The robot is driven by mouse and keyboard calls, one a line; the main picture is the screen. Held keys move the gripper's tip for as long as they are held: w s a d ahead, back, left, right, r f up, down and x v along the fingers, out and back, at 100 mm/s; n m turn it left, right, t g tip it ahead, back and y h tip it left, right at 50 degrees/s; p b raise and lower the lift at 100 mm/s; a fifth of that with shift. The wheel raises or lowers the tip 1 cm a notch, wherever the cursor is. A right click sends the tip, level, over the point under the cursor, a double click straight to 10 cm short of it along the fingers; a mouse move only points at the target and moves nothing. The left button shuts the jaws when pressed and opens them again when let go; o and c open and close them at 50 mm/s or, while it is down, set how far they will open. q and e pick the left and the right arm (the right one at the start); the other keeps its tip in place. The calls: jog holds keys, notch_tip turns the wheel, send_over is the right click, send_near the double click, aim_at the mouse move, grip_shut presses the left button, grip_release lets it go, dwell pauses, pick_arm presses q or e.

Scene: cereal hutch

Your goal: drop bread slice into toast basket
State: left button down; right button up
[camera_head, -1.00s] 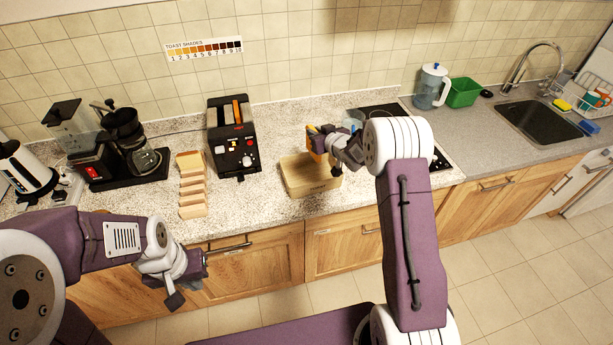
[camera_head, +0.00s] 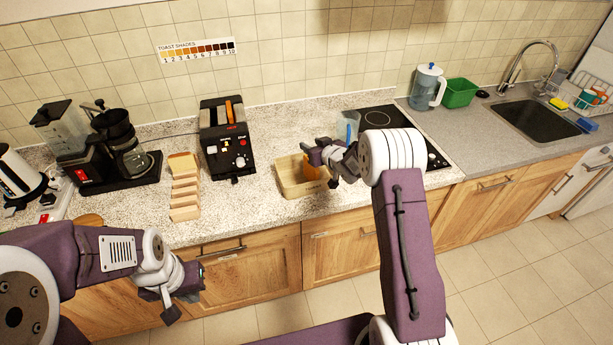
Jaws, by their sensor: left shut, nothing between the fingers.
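The toast basket (camera_head: 291,189) is a shallow, light wooden box on the counter, right of the toaster. An orange-brown bread slice (camera_head: 310,171) stands in its right part, below my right gripper (camera_head: 321,166). The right gripper is over the basket's right side with its fingers apart, and the slice looks clear of them. My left gripper (camera_head: 200,277) is shut and empty, low in front of the cabinets. The black toaster (camera_head: 228,150) stands behind and left of the basket, with another toasted slice (camera_head: 229,112) showing in a slot.
A wooden rack with pale bread slices (camera_head: 184,188) stands left of the toaster. A coffee maker (camera_head: 115,150) and kettle (camera_head: 18,180) are further left. Counter between rack and basket is clear.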

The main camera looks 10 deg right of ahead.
jog(key=shift+w+f, duration=0.1)
jog(key=b+v, duration=0.1)
jog(key=v, duration=0.8)
dwell(0.3)
